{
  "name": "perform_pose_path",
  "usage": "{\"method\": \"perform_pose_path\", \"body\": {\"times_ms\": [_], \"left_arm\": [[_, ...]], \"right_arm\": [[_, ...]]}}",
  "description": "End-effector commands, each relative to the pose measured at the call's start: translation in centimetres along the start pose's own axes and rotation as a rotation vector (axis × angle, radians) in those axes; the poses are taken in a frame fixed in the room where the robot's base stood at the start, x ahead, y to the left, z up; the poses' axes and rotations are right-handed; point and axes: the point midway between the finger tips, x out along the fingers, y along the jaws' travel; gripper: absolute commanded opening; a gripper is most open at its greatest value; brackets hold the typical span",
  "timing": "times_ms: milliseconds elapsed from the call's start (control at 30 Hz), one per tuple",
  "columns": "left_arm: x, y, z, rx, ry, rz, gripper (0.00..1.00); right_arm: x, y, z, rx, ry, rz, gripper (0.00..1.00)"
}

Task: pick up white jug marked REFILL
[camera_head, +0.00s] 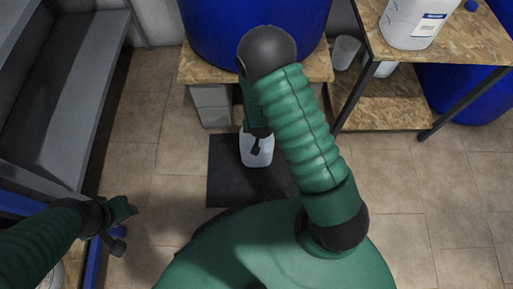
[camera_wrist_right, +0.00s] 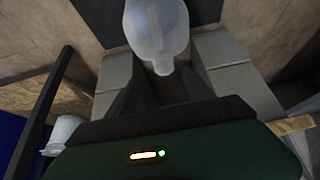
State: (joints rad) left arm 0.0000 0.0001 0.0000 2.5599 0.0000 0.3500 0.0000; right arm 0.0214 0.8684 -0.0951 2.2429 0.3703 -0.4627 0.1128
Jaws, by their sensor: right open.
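A whitish translucent jug (camera_head: 258,158) stands on a dark mat on the floor, below the middle of the head view. It also shows in the right wrist view (camera_wrist_right: 156,28), its narrow neck end towards my jaws; no REFILL marking is readable. My right gripper (camera_head: 257,143) reaches down over it and hides part of its top. In the right wrist view the open jaws (camera_wrist_right: 163,82) lie close to the neck; I cannot tell whether they touch it. My left gripper (camera_head: 119,226) is at the lower left, far from the jug, its jaws unclear.
Another white jug (camera_head: 413,22) with a blue-and-white label stands on a wooden shelf (camera_head: 470,42) at upper right. A blue drum (camera_head: 205,30) sits on a board on grey blocks (camera_head: 212,104) behind the mat (camera_head: 226,178). A grey bench (camera_head: 58,95) lines the left. Tiled floor is clear at lower right.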

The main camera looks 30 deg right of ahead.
Motion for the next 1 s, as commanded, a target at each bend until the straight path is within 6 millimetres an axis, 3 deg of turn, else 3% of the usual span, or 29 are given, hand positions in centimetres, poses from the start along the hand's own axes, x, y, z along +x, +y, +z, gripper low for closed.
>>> {"method": "perform_pose_path", "body": {"times_ms": [33,267,533,767,1000], "left_arm": [[1.3,0.0,0.3,0.000,0.000,0.000,0.41],[2.5,0.0,0.6,0.000,0.000,0.000,0.41],[6.4,0.0,1.5,0.000,0.000,0.000,0.41],[6.2,0.0,1.5,0.000,0.000,0.000,0.41],[6.2,0.0,1.5,0.000,0.000,0.000,0.41]], "right_arm": [[1.8,0.0,0.4,0.001,0.000,0.001,0.61],[4.1,-0.1,0.2,0.000,0.000,-0.001,0.61],[8.7,-0.8,0.6,0.000,0.001,0.000,0.61],[8.7,-0.8,0.2,-0.001,0.000,-0.001,0.61],[8.7,-0.8,0.2,-0.001,-0.001,-0.001,0.32]]}}
